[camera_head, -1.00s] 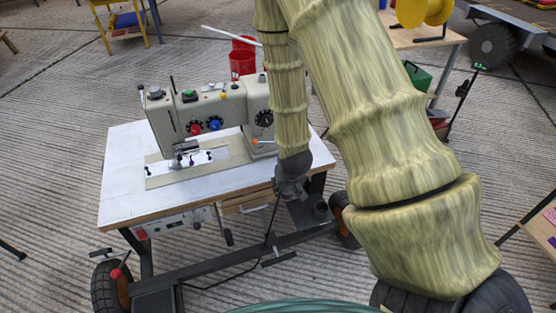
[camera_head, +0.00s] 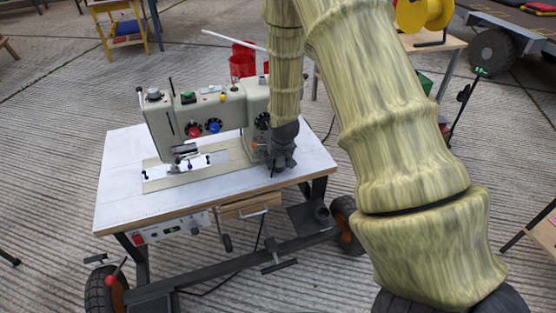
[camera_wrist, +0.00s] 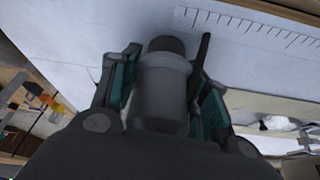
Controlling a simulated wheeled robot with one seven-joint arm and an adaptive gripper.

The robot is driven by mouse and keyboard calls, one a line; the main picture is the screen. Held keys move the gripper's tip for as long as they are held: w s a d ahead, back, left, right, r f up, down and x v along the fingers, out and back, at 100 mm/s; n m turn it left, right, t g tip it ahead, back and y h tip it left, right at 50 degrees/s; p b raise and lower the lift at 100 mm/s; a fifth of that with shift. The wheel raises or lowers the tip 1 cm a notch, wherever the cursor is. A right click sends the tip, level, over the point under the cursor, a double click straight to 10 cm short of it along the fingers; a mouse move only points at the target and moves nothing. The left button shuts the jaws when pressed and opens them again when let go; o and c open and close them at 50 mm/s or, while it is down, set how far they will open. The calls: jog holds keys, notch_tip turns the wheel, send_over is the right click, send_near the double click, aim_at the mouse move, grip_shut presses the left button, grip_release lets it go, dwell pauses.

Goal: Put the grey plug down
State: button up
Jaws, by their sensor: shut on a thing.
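My gripper (camera_head: 281,160) is over the right part of the white tabletop (camera_head: 120,205), close to the right end of the sewing machine (camera_head: 205,112). In the wrist view my gripper (camera_wrist: 166,82) is shut on the grey plug (camera_wrist: 163,90), with its green-padded fingers on both sides. The plug is a grey cylinder with a darker rounded end, seen against the white tabletop (camera_wrist: 90,30). In the head view the plug is mostly hidden by the gripper. I cannot tell whether it touches the tabletop.
The cream sewing machine with coloured knobs fills the table's back and middle. The front strip of the tabletop is clear. A small wooden drawer (camera_head: 250,206) sits below the front edge. Red buckets (camera_head: 243,62) stand behind. Ruler marks (camera_wrist: 245,27) show on the tabletop.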

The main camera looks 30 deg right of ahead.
jog(key=shift+w+d+f, duration=0.2)
jog(key=shift+w+f, duration=0.05)
jog(key=shift+w, duration=0.25)
jog(key=shift+s+r+b, duration=0.1)
jog(key=shift+b, duration=0.2)
jog(key=o, duration=1.1)
